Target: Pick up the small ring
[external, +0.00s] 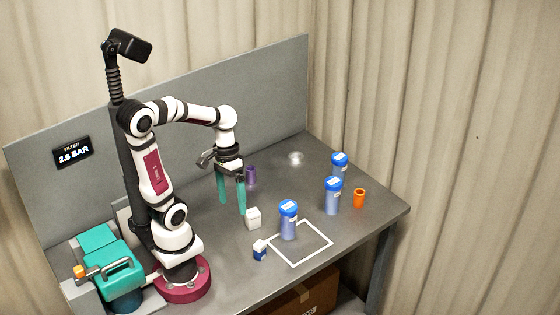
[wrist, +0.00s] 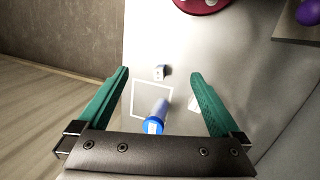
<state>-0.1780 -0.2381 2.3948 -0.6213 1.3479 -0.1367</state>
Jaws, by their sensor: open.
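No thing is clearly recognisable as the small ring. A small, pale, shiny round thing (external: 295,158) lies flat at the back of the grey table in the external view; it is too small to tell whether it is a ring. My gripper (external: 232,207) points down above the table, left of and nearer the camera than that round thing. Its two green fingers are apart with nothing held between them. In the wrist view my gripper (wrist: 160,75) is also open, and the pale round thing does not show there.
Blue-capped containers (external: 288,220) stand on the table, one at the white square outline (external: 325,240). A white block (external: 253,218), a blue-and-white box (external: 260,250), a purple cylinder (external: 251,177) and an orange cup (external: 359,198) stand around. A grey panel (external: 200,100) closes the back.

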